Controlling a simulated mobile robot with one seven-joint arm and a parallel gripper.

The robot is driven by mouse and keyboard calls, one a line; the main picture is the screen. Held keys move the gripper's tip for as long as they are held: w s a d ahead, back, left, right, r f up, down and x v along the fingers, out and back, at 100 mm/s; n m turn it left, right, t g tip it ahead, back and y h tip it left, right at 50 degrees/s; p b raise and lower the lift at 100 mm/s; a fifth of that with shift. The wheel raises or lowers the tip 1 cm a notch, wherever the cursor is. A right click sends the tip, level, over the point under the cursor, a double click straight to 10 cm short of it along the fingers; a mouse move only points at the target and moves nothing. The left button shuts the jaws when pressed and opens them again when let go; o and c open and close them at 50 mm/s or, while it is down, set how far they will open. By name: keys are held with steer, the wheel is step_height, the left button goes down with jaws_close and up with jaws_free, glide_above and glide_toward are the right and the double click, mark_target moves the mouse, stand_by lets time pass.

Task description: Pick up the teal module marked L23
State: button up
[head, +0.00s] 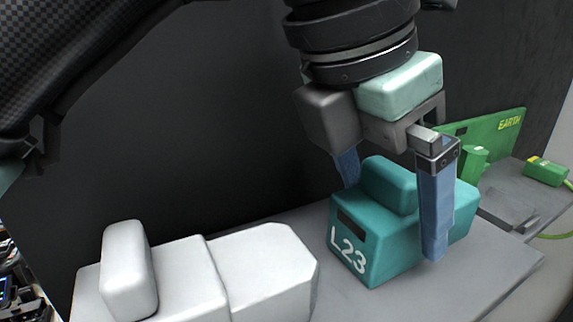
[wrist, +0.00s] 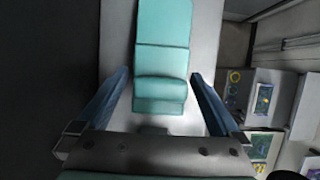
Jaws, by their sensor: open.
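The teal module marked L23 (head: 358,237) sits on a grey surface in the right half of the head view, with a raised block on its top. In the wrist view the teal module (wrist: 163,50) lies lengthwise in the upper middle. My gripper (head: 392,215) is above and around the module, its two blue fingers apart. In the head view one finger is in front of the module and the other is partly hidden behind it. In the wrist view my gripper (wrist: 160,75) has one finger on each side of the module, with gaps on both sides.
A white module-like block (head: 255,265) stands on the surface to the left of the teal module. A green EARTH plate (head: 490,135) and a green connector with a cable (head: 545,171) are at the right. A dark wall (head: 200,140) rises behind the surface.

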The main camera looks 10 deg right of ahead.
steer(key=shift+x, duration=1.2)
steer(key=c, duration=1.4)
steer(key=shift+c, duration=0.4)
steer(key=shift+r, duration=0.15)
